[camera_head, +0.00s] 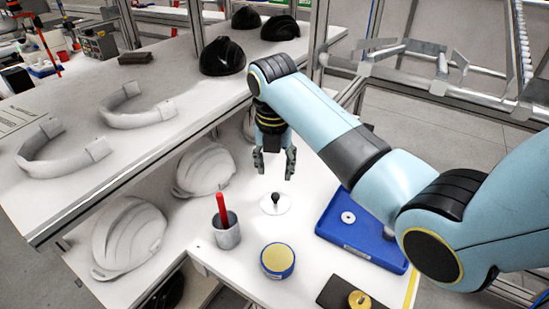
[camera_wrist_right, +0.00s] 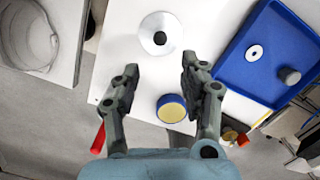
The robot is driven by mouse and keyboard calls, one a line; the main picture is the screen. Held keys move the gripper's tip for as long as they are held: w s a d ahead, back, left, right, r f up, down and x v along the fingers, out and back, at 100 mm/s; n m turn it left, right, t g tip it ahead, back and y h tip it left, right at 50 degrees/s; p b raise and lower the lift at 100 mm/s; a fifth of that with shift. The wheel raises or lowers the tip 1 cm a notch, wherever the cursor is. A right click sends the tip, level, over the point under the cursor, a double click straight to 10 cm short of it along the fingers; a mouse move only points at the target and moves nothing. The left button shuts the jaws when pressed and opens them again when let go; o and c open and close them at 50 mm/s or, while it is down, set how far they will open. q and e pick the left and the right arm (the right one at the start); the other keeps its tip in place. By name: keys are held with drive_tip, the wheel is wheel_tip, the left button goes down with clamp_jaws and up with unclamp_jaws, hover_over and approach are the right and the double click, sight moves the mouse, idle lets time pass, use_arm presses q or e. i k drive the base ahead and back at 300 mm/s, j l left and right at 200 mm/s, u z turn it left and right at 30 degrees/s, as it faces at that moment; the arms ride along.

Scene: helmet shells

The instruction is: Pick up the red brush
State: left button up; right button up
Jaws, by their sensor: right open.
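The red brush (camera_head: 222,208) stands upright in a grey metal cup (camera_head: 228,237) on the white table, with its red handle sticking out of the top. In the wrist view a piece of the red brush (camera_wrist_right: 98,139) shows to the left of a finger, and the cup cannot be made out there. My right gripper (camera_head: 274,170) is open and empty. It points down above the table, behind and to the right of the brush, apart from it. The wrist view also shows its two spread fingers (camera_wrist_right: 160,67). My left gripper is not in view.
A white disc with a black knob (camera_head: 275,206) lies below my right gripper. A blue, yellow-topped round block (camera_head: 277,261) sits right of the cup. A blue tray (camera_head: 340,235) is at the right. White helmet shells (camera_head: 128,240) fill the lower shelf at left.

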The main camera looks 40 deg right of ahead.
sight(224, 218)
drive_tip(key=k, duration=1.5)
